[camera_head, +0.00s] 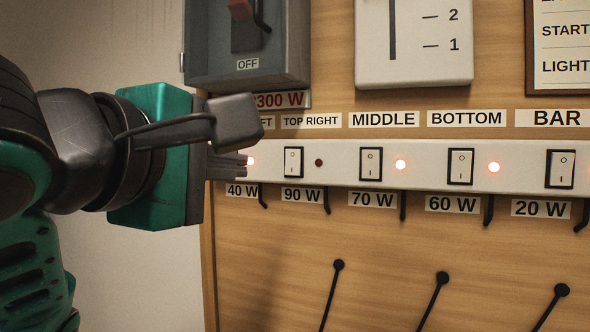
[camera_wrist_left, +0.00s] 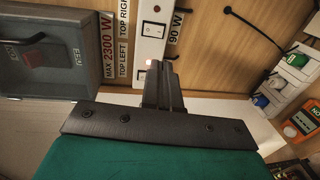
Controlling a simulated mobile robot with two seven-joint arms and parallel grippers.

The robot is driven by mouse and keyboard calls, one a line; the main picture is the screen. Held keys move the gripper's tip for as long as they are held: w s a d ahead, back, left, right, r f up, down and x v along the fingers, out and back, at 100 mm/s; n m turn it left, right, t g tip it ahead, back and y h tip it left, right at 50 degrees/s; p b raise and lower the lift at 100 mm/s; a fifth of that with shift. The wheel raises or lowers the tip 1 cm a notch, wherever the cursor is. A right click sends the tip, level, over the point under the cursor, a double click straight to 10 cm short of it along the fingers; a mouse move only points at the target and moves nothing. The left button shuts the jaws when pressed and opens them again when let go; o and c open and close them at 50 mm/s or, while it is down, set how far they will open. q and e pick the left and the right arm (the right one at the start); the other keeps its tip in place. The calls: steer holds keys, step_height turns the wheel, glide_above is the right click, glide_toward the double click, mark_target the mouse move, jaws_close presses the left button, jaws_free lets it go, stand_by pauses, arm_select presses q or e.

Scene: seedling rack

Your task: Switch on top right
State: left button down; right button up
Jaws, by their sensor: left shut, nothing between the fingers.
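The TOP RIGHT switch (camera_head: 293,162) is a white rocker in a black frame on the white power strip (camera_head: 335,176), between the TOP RIGHT and 90 W labels. The small lamp (camera_head: 319,162) just right of it is dark. In the left wrist view the same switch (camera_wrist_left: 154,30) lies beyond my fingertips. My left gripper (camera_head: 243,165) is shut and empty. Its tips are left of the switch, apart from it, by the lit TOP LEFT lamp (camera_head: 250,161). The gripper hides the TOP LEFT switch. My right gripper is in neither view.
The MIDDLE (camera_head: 371,164), BOTTOM (camera_head: 460,167) and BAR (camera_head: 560,169) switches continue rightward; the lamps by MIDDLE and BOTTOM glow. A grey switch box (camera_head: 290,70) marked OFF hangs above my gripper. Black cables hang below the strip.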

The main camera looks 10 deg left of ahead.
arm_select(q)
steer(key=p, duration=0.2)
glide_toward(291, 171)
steer(key=x, duration=0.6)
steer(key=shift+w+d, duration=0.1)
steer(key=shift+w, duration=0.3)
steer(key=shift+f, duration=0.1)
